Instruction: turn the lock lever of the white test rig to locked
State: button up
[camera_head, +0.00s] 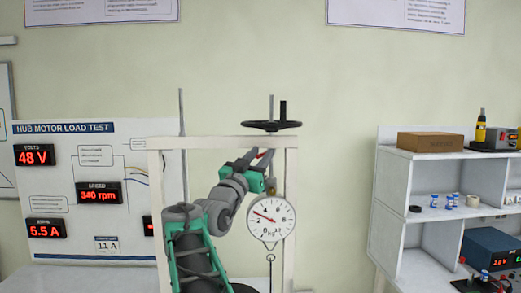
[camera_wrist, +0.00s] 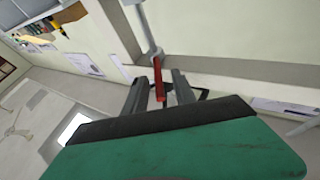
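The white test rig (camera_head: 291,210) is an upright frame with a black handwheel (camera_head: 271,126) on top and a round dial scale (camera_head: 270,218) hanging inside. A red lever (camera_wrist: 158,82) shows in the wrist view, below a grey rod and fitting. In the head view a small red part (camera_head: 265,154) shows just under the top beam, mostly hidden by my gripper. My gripper (camera_head: 262,172) is at the rig just under that beam. In the wrist view my gripper's two grey fingers (camera_wrist: 161,84) stand apart, one on each side of the red lever. Contact with the lever cannot be told.
A motor test panel (camera_head: 85,190) with red displays stands at the left. A grey shelf (camera_head: 402,200) at the right holds a cardboard box (camera_head: 430,141) and small items. My arm reaches up through the rig frame, close to the dial scale.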

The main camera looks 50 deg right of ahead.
jog(key=shift+d, duration=0.1)
grip_shut()
dwell(1.4)
